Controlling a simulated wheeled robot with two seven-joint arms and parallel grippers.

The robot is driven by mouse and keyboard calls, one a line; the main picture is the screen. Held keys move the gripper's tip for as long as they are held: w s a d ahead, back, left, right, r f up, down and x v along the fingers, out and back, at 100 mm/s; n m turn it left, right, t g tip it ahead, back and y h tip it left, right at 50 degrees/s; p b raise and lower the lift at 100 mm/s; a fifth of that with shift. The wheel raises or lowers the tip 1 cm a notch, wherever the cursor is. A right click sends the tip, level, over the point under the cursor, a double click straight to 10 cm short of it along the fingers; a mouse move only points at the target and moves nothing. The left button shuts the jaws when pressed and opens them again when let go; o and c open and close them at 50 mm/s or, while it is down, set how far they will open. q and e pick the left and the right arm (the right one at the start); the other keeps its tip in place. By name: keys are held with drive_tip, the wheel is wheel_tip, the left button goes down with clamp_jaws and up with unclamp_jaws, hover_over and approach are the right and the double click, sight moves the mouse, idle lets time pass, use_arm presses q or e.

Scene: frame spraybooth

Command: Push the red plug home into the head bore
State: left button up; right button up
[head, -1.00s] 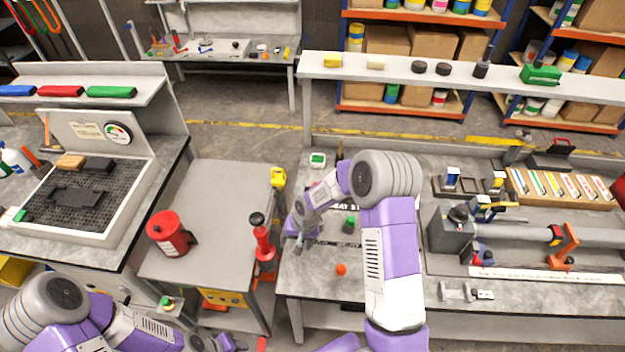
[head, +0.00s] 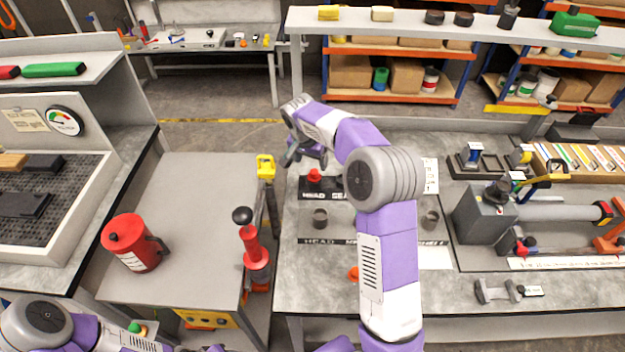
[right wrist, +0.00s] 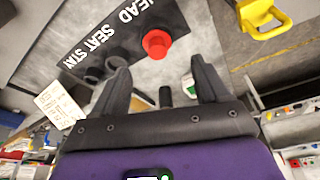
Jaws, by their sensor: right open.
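The red plug (head: 314,175) stands on the black HEAD SEAT strip (head: 342,187), near the far left of the right bench. It also shows in the right wrist view (right wrist: 156,43), beyond the fingertips. I cannot tell how deep it sits or make out the head bore under it. My right gripper (head: 303,158) is beside the plug on its far left, and the wrist view (right wrist: 160,70) shows its fingers apart with nothing held. The plug lies ahead of the gap between them. My left arm is at the bottom left; only a dark tip, perhaps its gripper, shows at the edge.
A dark grey cylinder (head: 320,217) stands nearer on the bench, another (head: 430,219) right of my arm. An orange piece (head: 353,273) lies near the front. A yellow-handled tool (head: 265,167) and red-and-black tool (head: 255,250) stand at the grey cart's right edge. The cart top is mostly clear.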

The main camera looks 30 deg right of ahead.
sight(314, 172)
drive_tip(key=x, duration=0.4)
drive_tip(key=b+x, duration=0.1)
drive_tip(key=x, duration=0.1)
drive_tip(key=shift+s+f, duration=0.2)
drive_tip(key=shift+f, duration=0.15)
drive_tip(key=shift+r, duration=0.1)
drive_tip(key=c, duration=1.1)
